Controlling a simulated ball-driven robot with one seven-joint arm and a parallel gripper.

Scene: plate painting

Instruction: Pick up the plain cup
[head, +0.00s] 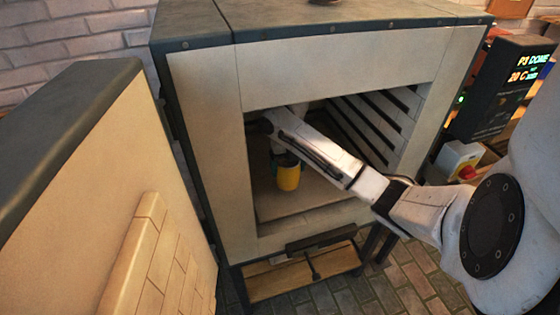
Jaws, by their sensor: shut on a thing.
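A plain yellow cup (288,177) is inside the open kiln (210,120), below the end of my arm. My gripper (286,158) points down at the cup's top and is shut on it. The fingertips are small and partly hidden by the cup and the arm. The cup looks upright. I cannot tell whether its base touches the kiln floor (300,218) or hangs just above it. My arm reaches in through the kiln's front opening from the right.
The kiln door (80,190) stands open at the left. Ridged side walls (375,125) flank the chamber on the right. A control box (505,90) with a lit display and a red button (467,173) are at the right. Brick paving (400,290) lies below.

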